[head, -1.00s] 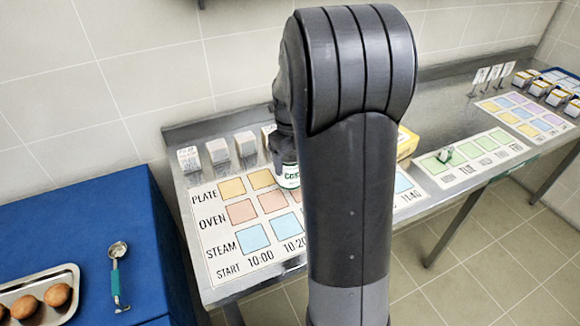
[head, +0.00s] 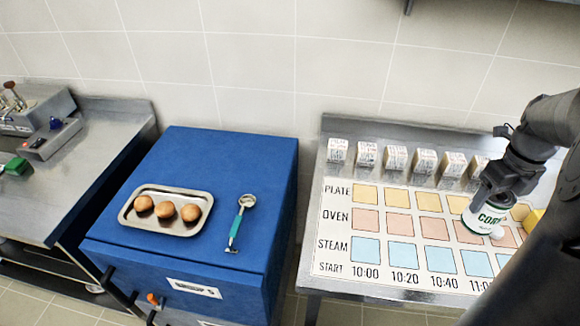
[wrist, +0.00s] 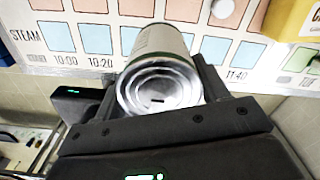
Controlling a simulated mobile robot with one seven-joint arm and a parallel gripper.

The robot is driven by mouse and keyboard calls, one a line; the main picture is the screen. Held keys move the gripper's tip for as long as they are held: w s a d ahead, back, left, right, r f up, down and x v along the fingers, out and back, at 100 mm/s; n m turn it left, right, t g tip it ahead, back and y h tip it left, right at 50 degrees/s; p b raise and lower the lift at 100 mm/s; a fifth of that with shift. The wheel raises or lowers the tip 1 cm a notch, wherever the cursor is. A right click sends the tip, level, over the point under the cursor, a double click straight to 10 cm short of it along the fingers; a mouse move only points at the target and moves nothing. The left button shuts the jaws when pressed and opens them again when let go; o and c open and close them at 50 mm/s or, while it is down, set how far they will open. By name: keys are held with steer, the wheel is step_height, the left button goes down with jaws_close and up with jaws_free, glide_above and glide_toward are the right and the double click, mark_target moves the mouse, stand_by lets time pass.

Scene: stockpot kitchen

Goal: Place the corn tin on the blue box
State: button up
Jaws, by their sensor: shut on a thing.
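The corn tin (head: 484,216) is white and green with lettering, held at the right of the head view over the printed chart. My gripper (head: 508,180) is shut on it. In the wrist view the tin (wrist: 158,85) lies between the two fingers of my gripper (wrist: 160,95), its round metal end facing the camera. The blue box (head: 230,165) is a large blue cabinet left of the steel table. On its top are a steel tray (head: 130,218) with three brown round items and a green-handled scoop (head: 238,222).
The steel table (head: 325,150) bears the chart (head: 345,190) and a row of small white blocks (head: 397,158). A yellow box (wrist: 292,18) is near the tin. The blue box's top is bare behind the tray. A steel counter (head: 85,185) stands at the far left.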

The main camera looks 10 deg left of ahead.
steer(key=w+a+n, duration=0.6)
steer(key=w+a, duration=0.3)
steer(key=a, duration=0.6)
steer(key=w+a+n, duration=0.5)
steer(key=w+a, duration=0.5)
steer(key=a, duration=0.4)
steer(key=s+a+f+n, duration=0.1)
steer(key=a+n, duration=0.3)
steer(key=a, duration=1)
steer(key=s+a+f+n, duration=0.15)
steer(key=a+n, duration=0.25)
steer(key=a, duration=1.1)
steer(key=shift+s+a+f, duration=0.2)
steer(key=shift+a+f, duration=1.6)
steer(key=shift+a, duration=0.1)
steer(key=shift+s+a+f, duration=0.15)
steer(key=shift+a+f, duration=1.7)
steer(key=shift+s+a+f, duration=0.2)
steer(key=shift+a+f, duration=1.6)
steer(key=shift+a, duration=0.1)
steer(key=shift+f, duration=0.1)
steer(key=o, duration=1.3)
steer(key=shift+f, duration=0.1)
